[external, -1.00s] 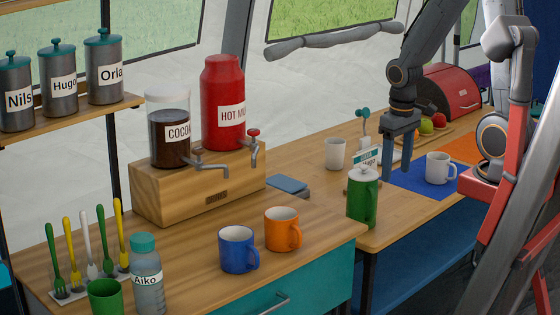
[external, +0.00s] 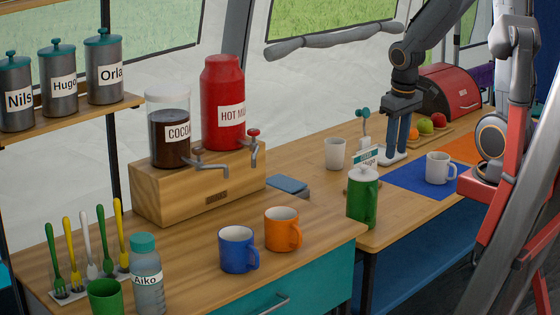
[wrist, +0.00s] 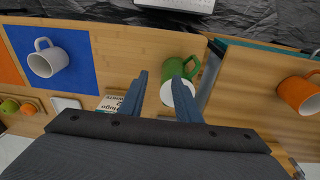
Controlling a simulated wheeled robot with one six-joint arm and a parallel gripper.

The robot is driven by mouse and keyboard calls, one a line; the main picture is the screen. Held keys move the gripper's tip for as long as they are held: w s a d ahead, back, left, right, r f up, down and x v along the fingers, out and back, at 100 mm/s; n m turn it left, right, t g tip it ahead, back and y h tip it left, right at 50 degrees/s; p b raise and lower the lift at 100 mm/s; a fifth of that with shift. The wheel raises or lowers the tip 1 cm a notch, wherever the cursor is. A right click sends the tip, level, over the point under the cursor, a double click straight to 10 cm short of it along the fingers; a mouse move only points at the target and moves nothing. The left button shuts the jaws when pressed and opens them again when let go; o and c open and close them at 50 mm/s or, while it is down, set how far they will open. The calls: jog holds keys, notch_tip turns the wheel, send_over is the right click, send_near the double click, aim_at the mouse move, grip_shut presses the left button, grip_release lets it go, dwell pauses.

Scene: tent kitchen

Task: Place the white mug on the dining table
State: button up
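The white mug (external: 438,168) stands upright on the blue mat (external: 400,182) on the far stretch of the table, its handle to the right. In the wrist view the white mug (wrist: 48,62) sits at the upper left on the blue mat (wrist: 78,48), well to the left of my fingers. My gripper (external: 397,147) is above the table, left of the mug and apart from it. In the wrist view the fingers of my gripper (wrist: 158,82) are spread with nothing held. The wooden dining table (external: 400,215) bears the mat and the mug.
A green lidded pot (external: 362,203) stands at the near table edge; it also shows close to my right finger in the wrist view (wrist: 184,72). A white cup (external: 335,154), a name sign (external: 367,157) and a fruit tray (external: 452,131) are nearby. Blue (external: 238,250) and orange (external: 282,230) mugs stand on the counter.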

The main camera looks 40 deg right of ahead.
jog(key=w+d+f+t+h+b, duration=0.1)
jog(key=w+d+t, duration=0.15)
jog(key=d, duration=0.65)
jog(key=w+d+f+m+t+h+b, duration=0.15)
jog(key=w+d, duration=0.25)
jog(key=d, duration=0.5)
jog(key=w+d+t+h, duration=0.1)
jog(key=w+d+t, duration=0.2)
jog(key=d, duration=0.6)
jog(key=s+d+t+y+b, duration=0.25)
jog(key=s+d+t, duration=0.35)
jog(key=d, duration=0.4)
jog(key=s+r+t+y+b, duration=0.1)
jog(key=s+r+t+b, duration=0.15)
jog(key=s, duration=0.85)
jog(key=t, duration=0.1)
send_near(442, 170)
jog(key=s+d+r, duration=0.1)
jog(key=s+d, duration=0.1)
jog(key=shift+w+d+r+p, duration=0.15)
jog(key=shift+w+p, duration=0.3)
jog(key=shift+w, duration=1.35)
jog(key=shift+w+d+r+p, duration=0.1)
jog(key=shift+w+p, duration=0.3)
jog(key=shift+w, duration=1.45)
